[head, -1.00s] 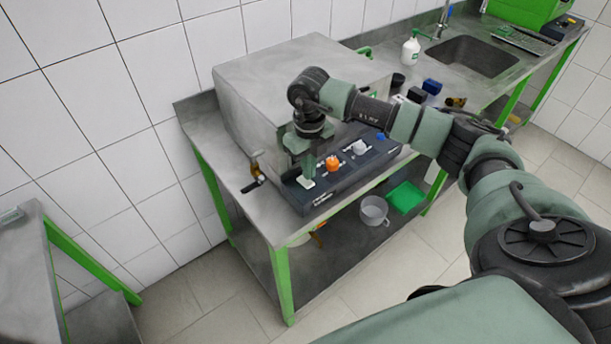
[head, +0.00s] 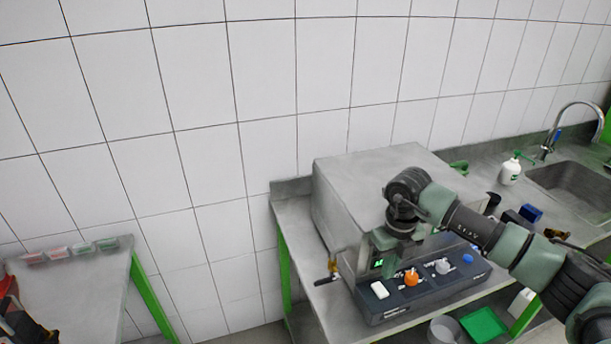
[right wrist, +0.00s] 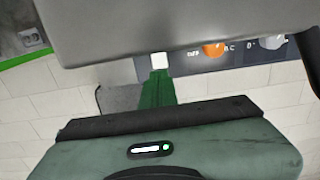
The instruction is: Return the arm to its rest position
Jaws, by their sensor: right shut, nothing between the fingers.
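My right arm reaches in from the right in the head view. Its gripper (head: 376,258) points down just above the left end of the dark control panel (head: 425,290), in front of the grey metal box (head: 375,190). The jaws are shut and empty. On the panel are a white switch (head: 380,290), an orange knob (head: 411,278), a grey knob (head: 442,266) and a blue button (head: 467,258). In the right wrist view, the green fingers (right wrist: 158,88) show below the white switch (right wrist: 160,60), with the orange knob (right wrist: 213,50) to the right.
The box and panel stand on a steel bench (head: 290,215) against a tiled wall. A soap bottle (head: 510,171) and sink (head: 575,185) are at the right. Small dark and blue items (head: 530,213) lie near my forearm. A side table (head: 80,285) stands at the left.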

